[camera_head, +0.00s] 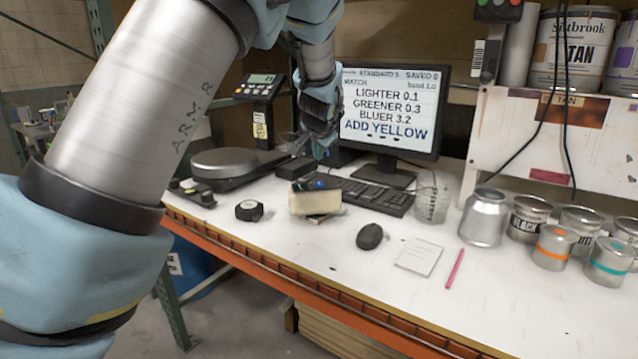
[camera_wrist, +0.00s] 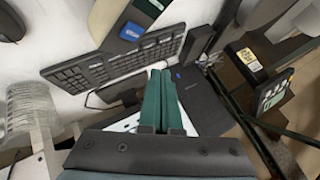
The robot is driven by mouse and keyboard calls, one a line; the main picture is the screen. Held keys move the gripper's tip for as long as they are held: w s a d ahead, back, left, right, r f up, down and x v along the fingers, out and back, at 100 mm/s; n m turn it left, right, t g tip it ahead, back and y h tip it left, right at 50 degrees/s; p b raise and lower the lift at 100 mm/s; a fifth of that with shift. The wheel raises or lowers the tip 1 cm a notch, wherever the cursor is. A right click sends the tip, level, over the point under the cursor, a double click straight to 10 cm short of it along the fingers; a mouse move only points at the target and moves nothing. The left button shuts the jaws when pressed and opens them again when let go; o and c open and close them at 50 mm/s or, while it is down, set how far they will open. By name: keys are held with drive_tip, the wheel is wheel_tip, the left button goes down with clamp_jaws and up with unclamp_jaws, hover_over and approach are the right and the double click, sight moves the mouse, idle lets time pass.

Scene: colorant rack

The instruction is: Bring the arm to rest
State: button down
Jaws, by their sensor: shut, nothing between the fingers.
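My arm comes in from the left in the head view and bends down at the back of the bench. My gripper (camera_head: 322,150) hangs in front of the monitor's left edge, above the bench, between the scale and the keyboard. In the wrist view its two green fingers (camera_wrist: 162,100) lie together, shut, with nothing between them. Beyond the fingertips lie a dark flat box (camera_wrist: 205,100) and the keyboard (camera_wrist: 115,60). I cannot tell the exact gap between the fingertips and the surface below.
A monitor (camera_head: 392,108) reads "ADD YELLOW". A round scale (camera_head: 225,163) stands left. A cream block-like item (camera_head: 315,202), mouse (camera_head: 369,236), clear cup (camera_head: 434,196), pink pen (camera_head: 455,268) and several cans (camera_head: 484,218) sit on the bench.

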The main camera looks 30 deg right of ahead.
drive_tip(key=shift+a, duration=0.1)
idle(0.4)
drive_tip(key=s+a+f+n+g+y, duration=0.1)
drive_tip(key=a+f+n+g, duration=0.15)
drive_tip(key=a, duration=0.95)
drive_tip(key=a+f+n+g+y, duration=0.15)
drive_tip(key=a+f+n, duration=0.25)
drive_tip(key=a, duration=0.9)
drive_tip(key=s+a+f+n+g, duration=0.1)
drive_tip(key=s+a+n, duration=0.2)
drive_tip(key=s+a, duration=0.6)
drive_tip(key=s+a+f+n+g+y, duration=0.1)
drive_tip(key=s+a+f+n, duration=0.1)
drive_tip(key=s+a, duration=0.6)
drive_tip(key=shift+s+a+n+g, duration=0.4)
drive_tip(key=shift+a+n, duration=0.25)
drive_tip(key=shift+a, duration=0.25)
drive_tip(key=shift+w+f, duration=0.1)
